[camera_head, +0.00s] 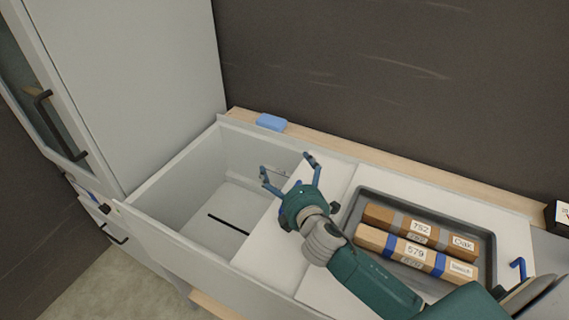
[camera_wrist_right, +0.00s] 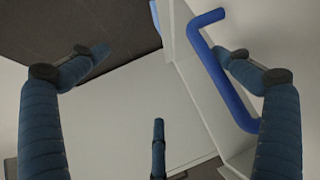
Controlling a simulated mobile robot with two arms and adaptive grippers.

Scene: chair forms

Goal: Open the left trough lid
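The left trough (camera_head: 185,190) shows an open white interior on its left side. The white left lid (camera_head: 268,250) covers only the part to the right of that opening. My right gripper (camera_head: 288,168) is open over the lid's edge by the opening. In the right wrist view a blue bar handle (camera_wrist_right: 222,75) stands close to the right-hand finger of my right gripper (camera_wrist_right: 160,75). I cannot tell whether they touch. The gripper is not closed around the handle. My left gripper is not in view.
A grey tray (camera_head: 487,245) with two labelled wood blocks (camera_head: 415,250) sits on the white surface to the right. Another blue handle (camera_head: 518,266) is at far right. A blue block (camera_head: 271,122) lies on the wooden back ledge. A tall grey cabinet (camera_head: 130,80) stands left.

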